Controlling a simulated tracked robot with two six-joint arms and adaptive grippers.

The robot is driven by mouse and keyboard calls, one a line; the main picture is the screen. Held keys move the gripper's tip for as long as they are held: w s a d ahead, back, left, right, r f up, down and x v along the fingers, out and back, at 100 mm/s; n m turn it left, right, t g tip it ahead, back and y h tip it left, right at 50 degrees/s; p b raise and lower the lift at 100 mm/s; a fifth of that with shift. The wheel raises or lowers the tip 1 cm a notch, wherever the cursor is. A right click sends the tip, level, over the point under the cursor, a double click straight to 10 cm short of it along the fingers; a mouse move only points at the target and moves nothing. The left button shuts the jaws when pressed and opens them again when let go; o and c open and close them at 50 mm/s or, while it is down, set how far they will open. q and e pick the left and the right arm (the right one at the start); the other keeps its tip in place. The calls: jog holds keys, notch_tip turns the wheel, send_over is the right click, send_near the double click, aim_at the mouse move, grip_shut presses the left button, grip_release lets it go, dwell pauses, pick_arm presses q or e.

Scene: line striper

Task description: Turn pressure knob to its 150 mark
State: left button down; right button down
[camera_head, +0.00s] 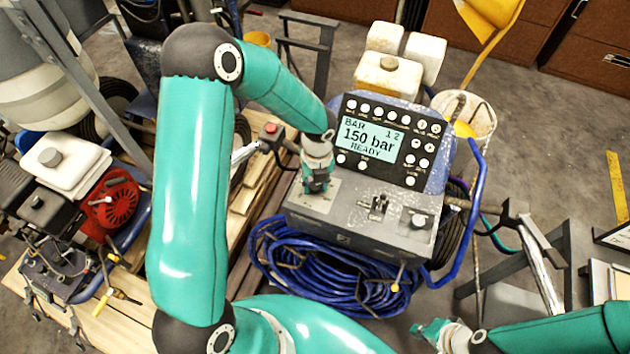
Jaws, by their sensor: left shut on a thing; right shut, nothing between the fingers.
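The line striper's control box (345,225) stands in the middle, with a lit display (368,139) reading "150 bar" and "READY". My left gripper (316,186) points down at the left part of the box's sloping top. It is shut on what appears to be the pressure knob, which the fingers hide, so its pointer and marks cannot be read. My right gripper (432,329) is shut and empty at the bottom, in front of the machine and apart from it.
A blue hose coil (320,280) hangs below. A blue frame tube (470,215) rises at right. An engine with a red cover (112,205) stands at left.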

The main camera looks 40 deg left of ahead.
aim_at(317, 185)
pick_arm(q)
jog(key=shift+w+r, duration=0.1)
jog(key=shift+w, duration=0.1)
jog(key=c, duration=0.8)
grip_release()
jog(key=shift+s, duration=0.1)
jog(key=shift+o, duration=0.2)
notch_tip(317, 185, up, 12)
jog(key=shift+d, duration=0.15)
